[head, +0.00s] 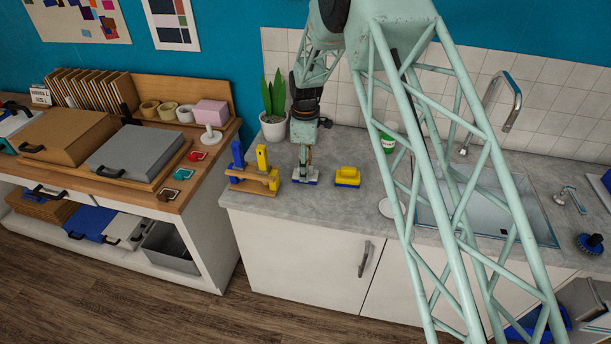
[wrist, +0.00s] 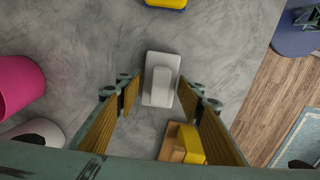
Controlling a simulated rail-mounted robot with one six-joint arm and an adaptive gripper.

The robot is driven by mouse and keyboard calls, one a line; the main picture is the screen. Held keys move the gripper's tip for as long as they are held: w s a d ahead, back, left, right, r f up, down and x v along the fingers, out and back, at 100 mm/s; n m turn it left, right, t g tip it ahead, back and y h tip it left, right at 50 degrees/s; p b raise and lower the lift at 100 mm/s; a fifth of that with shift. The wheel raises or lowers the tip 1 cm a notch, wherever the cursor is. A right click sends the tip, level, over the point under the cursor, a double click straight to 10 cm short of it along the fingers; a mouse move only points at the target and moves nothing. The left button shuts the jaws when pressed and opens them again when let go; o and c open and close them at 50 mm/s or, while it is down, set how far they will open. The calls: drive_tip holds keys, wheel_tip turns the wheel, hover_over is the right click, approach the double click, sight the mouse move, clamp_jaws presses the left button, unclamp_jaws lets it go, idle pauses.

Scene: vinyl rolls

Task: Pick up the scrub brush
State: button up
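A pale grey-white block with a raised grip on top, seemingly the scrub brush (wrist: 161,80), lies on the grey counter in the wrist view. In the head view the same block (head: 306,182) shows a blue lower edge, directly beneath my gripper (head: 305,164). In the wrist view my gripper (wrist: 159,92) is open, with one finger on each side of the block and gaps between. Whether the fingertips are down at its level is hard to tell. A similar yellow block with a blue base (head: 347,177) lies just to the right.
A wooden holder with blue and yellow uprights (head: 254,180) stands close on the left. A potted plant (head: 273,128) is behind it. A sink (head: 490,215) and a green-and-white cup (head: 388,143) are to the right. The counter's front edge is near.

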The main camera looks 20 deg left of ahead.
drive_tip(key=c, duration=0.5)
drive_tip(key=shift+o, duration=0.2)
drive_tip(key=shift+r, duration=0.15)
drive_tip(key=shift+r, duration=1.55)
drive_tip(key=s+d, duration=0.2)
drive_tip(key=s, duration=0.5)
drive_tip(key=s+d+r+b, duration=0.1)
drive_tip(key=s+d, duration=0.2)
drive_tip(key=s, duration=0.5)
drive_tip(key=shift+d+r, duration=0.3)
